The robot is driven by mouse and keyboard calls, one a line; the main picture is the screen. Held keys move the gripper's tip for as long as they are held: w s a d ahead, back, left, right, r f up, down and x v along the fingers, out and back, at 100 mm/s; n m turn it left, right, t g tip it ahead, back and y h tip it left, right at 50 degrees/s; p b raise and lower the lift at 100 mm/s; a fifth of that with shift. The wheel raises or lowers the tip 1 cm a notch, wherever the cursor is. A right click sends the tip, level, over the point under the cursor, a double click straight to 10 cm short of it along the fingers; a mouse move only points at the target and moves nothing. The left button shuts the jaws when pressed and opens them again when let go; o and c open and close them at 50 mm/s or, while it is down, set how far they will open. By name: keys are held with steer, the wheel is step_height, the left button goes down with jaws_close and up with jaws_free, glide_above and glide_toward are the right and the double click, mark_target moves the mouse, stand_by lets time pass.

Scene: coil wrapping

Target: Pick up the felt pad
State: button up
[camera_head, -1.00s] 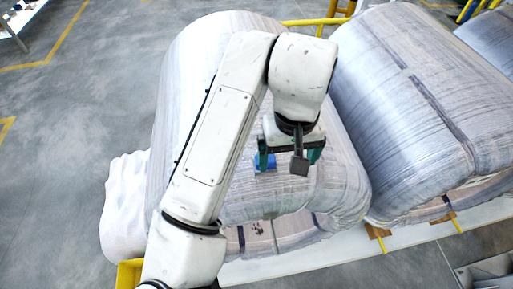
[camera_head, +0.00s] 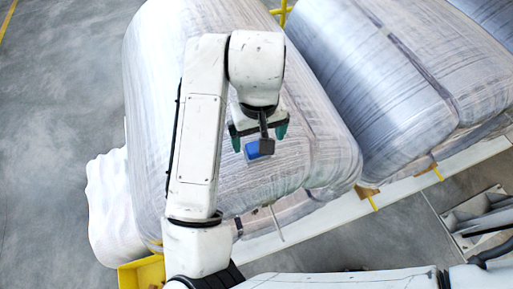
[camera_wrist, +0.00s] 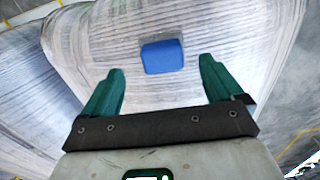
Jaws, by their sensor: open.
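The felt pad is a small blue block (camera_wrist: 162,57) lying on top of the wrapped coil (camera_wrist: 220,35). In the head view the blue pad (camera_head: 252,151) shows partly behind a dark part of my wrist. My gripper (camera_wrist: 160,78) has two green fingers spread wide, with nothing between them. In the wrist view the pad sits beyond the fingertips, roughly centred between them. In the head view my gripper (camera_head: 258,132) is over the same coil, close to the pad. I cannot tell the exact height between them.
A second wrapped coil (camera_head: 385,75) lies to the right, with a narrow gap between. White wrap (camera_head: 108,205) bulges at the left end. A yellow bin (camera_head: 140,275) stands at the lower left. A pale beam (camera_head: 410,183) runs along the coils' front. Open grey floor (camera_head: 55,110) is at left.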

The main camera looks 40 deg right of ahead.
steer(key=shift+s+a+f, duration=0.1)
steer(key=shift+a+f, duration=0.05)
steer(key=shift+f, duration=1)
steer(key=shift+s+a+f, duration=0.1)
steer(key=shift+f, duration=1.05)
steer(key=c, duration=1.1)
steer(key=shift+r, duration=0.1)
steer(key=shift+c, duration=0.2)
steer(key=shift+w+r, duration=0.1)
steer(key=shift+r, duration=0.3)
step_height(320, 180, up, 2)
steer(key=shift+r, duration=0.25)
steer(key=s+a+r, duration=0.4)
steer(key=s+r, duration=0.5)
steer(key=s, duration=0.4)
steer(key=shift+s+r, duration=0.3)
